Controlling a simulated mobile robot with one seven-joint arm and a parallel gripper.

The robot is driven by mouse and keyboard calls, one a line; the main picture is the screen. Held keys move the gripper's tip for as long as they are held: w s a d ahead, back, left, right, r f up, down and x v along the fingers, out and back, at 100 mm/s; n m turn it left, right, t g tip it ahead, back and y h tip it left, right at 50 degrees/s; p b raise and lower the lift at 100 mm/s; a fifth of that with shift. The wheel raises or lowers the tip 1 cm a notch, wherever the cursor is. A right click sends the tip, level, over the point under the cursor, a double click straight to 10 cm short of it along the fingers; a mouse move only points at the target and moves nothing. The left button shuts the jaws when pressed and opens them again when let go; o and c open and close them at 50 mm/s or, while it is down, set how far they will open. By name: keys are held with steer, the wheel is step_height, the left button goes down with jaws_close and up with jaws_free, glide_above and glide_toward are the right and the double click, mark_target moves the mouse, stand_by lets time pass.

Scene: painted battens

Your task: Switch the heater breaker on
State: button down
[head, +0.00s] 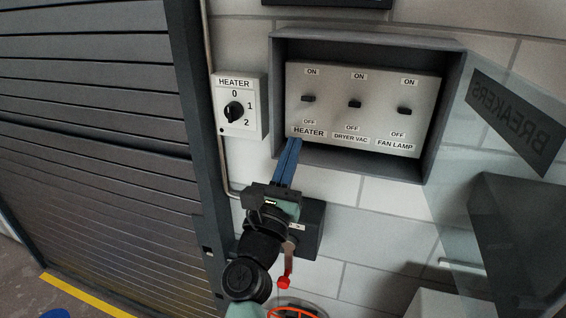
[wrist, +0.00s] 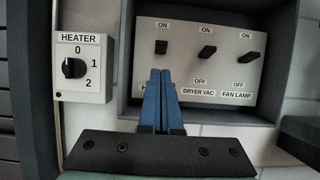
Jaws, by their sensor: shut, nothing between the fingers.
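The heater breaker (head: 309,98) is a small dark lever at the left of a pale panel (head: 335,84), with ON above it and OFF below. It also shows in the wrist view (wrist: 161,47), just above my fingertips. I cannot tell for sure whether it is tipped up or down. My gripper (head: 292,141) is shut and empty, its blue fingers pointing up at the lower left of the panel. In the wrist view my gripper (wrist: 160,72) covers most of the HEATER label and the OFF mark. The fingertips look apart from the lever.
The dryer vac breaker (head: 355,104) and fan lamp breaker (head: 404,110) sit to the right in the same grey box (head: 375,47). Its clear door (head: 505,130) stands open at right. A heater dial (head: 234,112) is on the wall at left, beside a slatted shutter (head: 95,130).

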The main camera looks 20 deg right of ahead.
steer(key=shift+s+a+r+p, duration=0.1)
steer(key=shift+s+a, duration=0.35)
steer(key=shift+s, duration=0.2)
steer(key=shift+s+a+p, duration=0.1)
steer(key=shift+s+a, duration=0.3)
steer(key=shift+s, duration=0.3)
steer(key=shift+s+a+r+p, duration=0.1)
steer(key=shift+s+a, duration=0.35)
steer(key=shift+s, duration=0.2)
